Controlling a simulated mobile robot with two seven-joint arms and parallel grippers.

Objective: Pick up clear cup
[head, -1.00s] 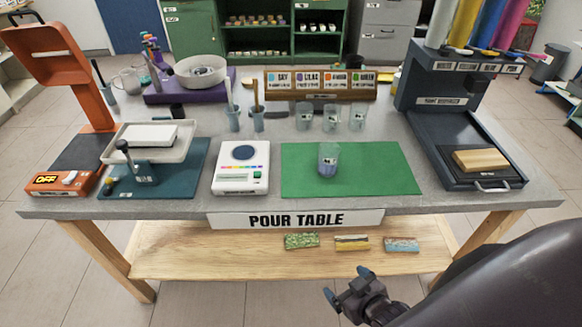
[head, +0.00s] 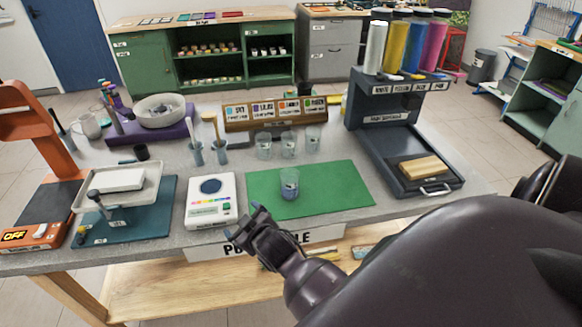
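A clear cup (head: 289,184) stands upright on the green mat (head: 337,181), with something bluish-purple low inside it. Three more clear cups stand in a row behind the mat: left (head: 263,147), middle (head: 288,145) and right (head: 312,140). My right gripper (head: 240,222) is open and empty at the table's front edge, below and left of the cup on the mat and apart from it. My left gripper is out of view.
A white scale (head: 211,212) stands left of the mat. A labelled rack (head: 274,113) is behind the clear cups. A dark dispenser with a wooden block (head: 424,168) stands on the right. The mat is bare around its cup.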

